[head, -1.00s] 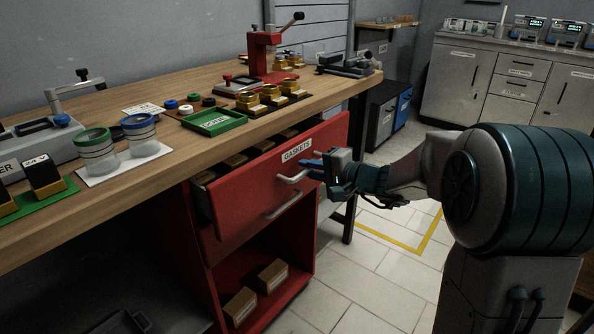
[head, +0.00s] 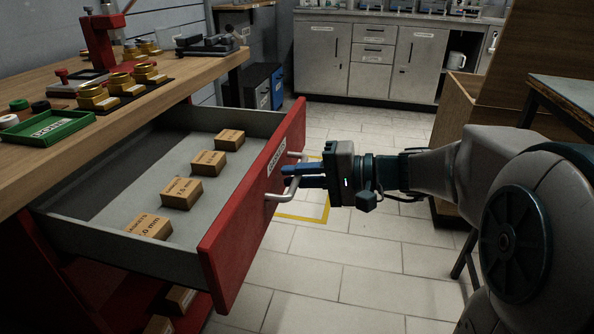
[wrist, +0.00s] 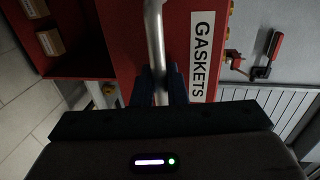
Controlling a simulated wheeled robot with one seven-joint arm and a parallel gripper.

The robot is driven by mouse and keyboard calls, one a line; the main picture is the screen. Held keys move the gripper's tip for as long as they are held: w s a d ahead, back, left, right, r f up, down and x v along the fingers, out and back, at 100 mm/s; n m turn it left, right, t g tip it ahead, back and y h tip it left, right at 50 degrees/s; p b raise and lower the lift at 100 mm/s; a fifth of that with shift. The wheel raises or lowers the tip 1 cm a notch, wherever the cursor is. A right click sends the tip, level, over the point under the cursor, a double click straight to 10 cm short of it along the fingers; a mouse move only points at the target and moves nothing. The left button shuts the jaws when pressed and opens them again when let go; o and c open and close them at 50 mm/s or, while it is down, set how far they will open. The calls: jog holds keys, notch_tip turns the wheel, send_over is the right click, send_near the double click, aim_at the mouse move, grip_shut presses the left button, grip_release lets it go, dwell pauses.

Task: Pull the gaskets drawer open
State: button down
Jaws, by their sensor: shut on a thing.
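The red gaskets drawer (head: 258,200) stands well out from the wooden bench in the head view. Its grey inside shows, with several small cardboard boxes (head: 182,193) in a row. A pale bar handle (head: 277,197) is on its front, beside the GASKETS label. My gripper (head: 288,176) is at the handle, with its blue fingers shut on the bar. In the wrist view the handle (wrist: 154,40) runs between the fingertips (wrist: 160,88), and the label (wrist: 202,56) is just to the right.
The bench top (head: 60,95) holds a green tray (head: 48,128), brass parts and a red press (head: 105,40). More boxes (head: 180,298) lie on the red shelf below the drawer. A wooden crate (head: 460,120) and a table stand at right. The tiled floor (head: 340,265) before the drawer is clear.

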jog(key=shift+s+d, duration=0.2)
jog(key=shift+d, duration=0.25)
jog(key=c, duration=1.6)
grip_release()
jog(key=shift+o, duration=0.2)
jog(key=p+v, duration=0.3)
jog(key=v, duration=1.1)
jog(key=shift+p, duration=0.35)
jog(key=shift+w, duration=0.1)
